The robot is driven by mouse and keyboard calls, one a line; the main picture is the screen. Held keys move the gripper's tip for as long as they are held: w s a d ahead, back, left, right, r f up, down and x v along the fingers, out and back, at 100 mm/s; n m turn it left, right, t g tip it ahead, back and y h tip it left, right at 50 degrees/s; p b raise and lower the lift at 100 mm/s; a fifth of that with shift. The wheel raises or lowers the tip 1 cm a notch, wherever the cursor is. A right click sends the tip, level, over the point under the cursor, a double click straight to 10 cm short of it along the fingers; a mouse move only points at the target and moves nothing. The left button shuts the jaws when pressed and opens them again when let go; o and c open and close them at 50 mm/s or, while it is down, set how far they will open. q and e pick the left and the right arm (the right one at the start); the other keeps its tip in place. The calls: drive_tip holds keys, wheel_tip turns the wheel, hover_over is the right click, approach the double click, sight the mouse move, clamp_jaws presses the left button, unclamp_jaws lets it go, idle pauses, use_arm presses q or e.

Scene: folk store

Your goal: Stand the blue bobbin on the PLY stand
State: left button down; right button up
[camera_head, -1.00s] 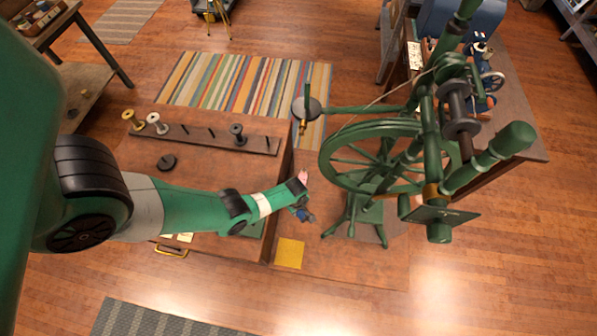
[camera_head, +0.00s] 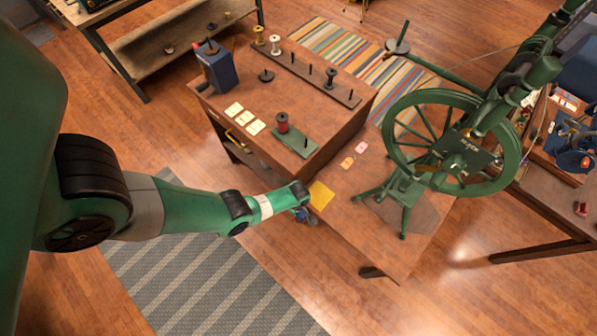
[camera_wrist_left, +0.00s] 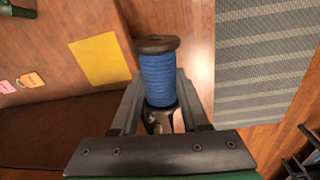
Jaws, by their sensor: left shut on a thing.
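My left gripper (camera_wrist_left: 160,118) is shut on the blue bobbin (camera_wrist_left: 158,78), which has a dark end disc and stands out between the fingers in the left wrist view. In the head view my left gripper (camera_head: 301,203) hides most of the bobbin, and only a bit of blue shows beneath it, over the bench's front edge. A small green stand (camera_head: 294,143) lies on the cabinet top, with a red bobbin (camera_head: 282,123) on one end and a bare peg at the other. I cannot read any PLY lettering on it. My right gripper is not in view.
A long dark rack (camera_head: 310,72) with pegs and several bobbins stands behind the green stand. A blue box (camera_head: 217,67) and pale cards (camera_head: 244,117) are at left. The green spinning wheel (camera_head: 440,140) stands at right. A yellow square (camera_head: 320,196) lies on the lower bench.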

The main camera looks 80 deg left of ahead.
use_arm(q)
drive_tip(key=w+a+r+m+t+y+b, duration=0.2)
drive_tip(key=w+a+r+m+t+y, duration=0.35)
drive_tip(key=w+a+r+m, duration=0.8)
drive_tip(key=s+d+r+m+t+b, duration=0.2)
drive_tip(key=d+r+t+b, duration=0.1)
drive_tip(key=r, duration=0.5)
drive_tip(key=s+d+r+m+t+b, duration=0.1)
drive_tip(key=s+d+r+t+b, duration=0.1)
drive_tip(key=r, duration=0.5)
drive_tip(key=s+d+f+t+y+b, duration=0.2)
drive_tip(key=s+d+t+b, duration=0.1)
drive_tip(key=s+t+b, duration=0.1)
drive_tip(key=shift+s+d+m+y, duration=0.2)
drive_tip(key=shift+s+m+y, duration=0.15)
drive_tip(key=shift+s, duration=0.4)
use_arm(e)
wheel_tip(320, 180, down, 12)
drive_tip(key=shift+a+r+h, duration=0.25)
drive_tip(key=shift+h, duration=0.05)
use_arm(q)
drive_tip(key=shift+t, duration=0.25)
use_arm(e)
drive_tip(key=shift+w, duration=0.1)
